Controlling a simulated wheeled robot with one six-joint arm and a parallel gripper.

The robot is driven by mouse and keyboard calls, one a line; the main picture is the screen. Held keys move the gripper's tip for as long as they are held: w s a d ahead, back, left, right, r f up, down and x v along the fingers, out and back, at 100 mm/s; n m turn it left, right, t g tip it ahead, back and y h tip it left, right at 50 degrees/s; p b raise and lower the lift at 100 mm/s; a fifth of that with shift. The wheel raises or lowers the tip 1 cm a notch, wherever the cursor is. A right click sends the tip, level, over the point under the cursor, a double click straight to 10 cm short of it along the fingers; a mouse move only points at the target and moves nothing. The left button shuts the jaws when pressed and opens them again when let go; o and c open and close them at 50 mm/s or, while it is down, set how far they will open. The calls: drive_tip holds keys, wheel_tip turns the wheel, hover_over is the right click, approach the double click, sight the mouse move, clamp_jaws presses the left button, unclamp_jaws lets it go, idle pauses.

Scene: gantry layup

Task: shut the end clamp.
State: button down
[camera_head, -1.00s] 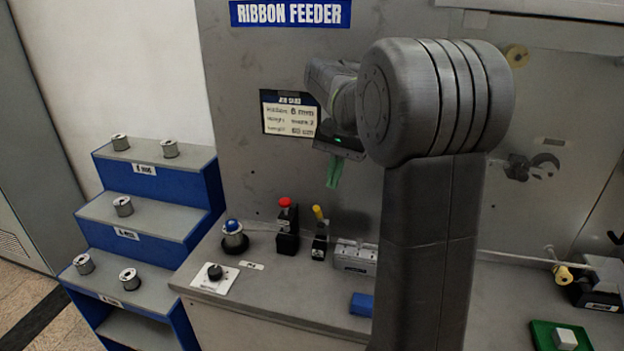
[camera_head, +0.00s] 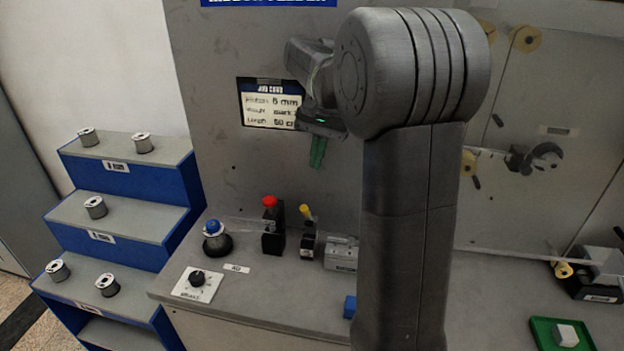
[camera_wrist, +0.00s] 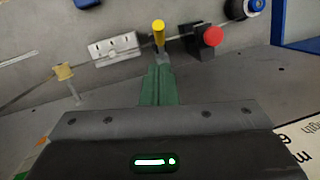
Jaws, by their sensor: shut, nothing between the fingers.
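The clamp with the yellow-tipped lever (camera_head: 307,232), which I take to be the end clamp, stands on the bench between a red-topped black unit (camera_head: 272,226) and a grey slotted block (camera_head: 341,253). Its lever points up, leaning slightly in the head view. In the wrist view the yellow lever (camera_wrist: 159,37) shows just beyond my fingertips. My gripper (camera_head: 318,152) has green fingers, shut and empty, pointing down above the clamp and apart from it in the head view. The fingers (camera_wrist: 158,84) hide part of the clamp's base in the wrist view.
A blue-topped round post (camera_head: 216,240) and a dial plate (camera_head: 198,284) are at the bench's left. A clear strip runs near the red-topped unit. A blue stepped rack (camera_head: 120,235) with several spools stands left. A green tray (camera_head: 560,334) is at right.

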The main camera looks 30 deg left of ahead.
hover_over(308, 216)
drive_tip(key=w, duration=0.1)
drive_tip(key=x, duration=0.3)
drive_tip(key=w+x, duration=0.1)
drive_tip(key=x, duration=0.2)
drive_tip(key=w+x, duration=0.1)
drive_tip(key=x, duration=0.2)
drive_tip(key=shift+d+f+p, duration=0.25)
drive_tip(key=shift+d+p, duration=0.05)
drive_tip(key=shift+p, duration=0.1)
drive_tip(key=shift+s+f, duration=0.1)
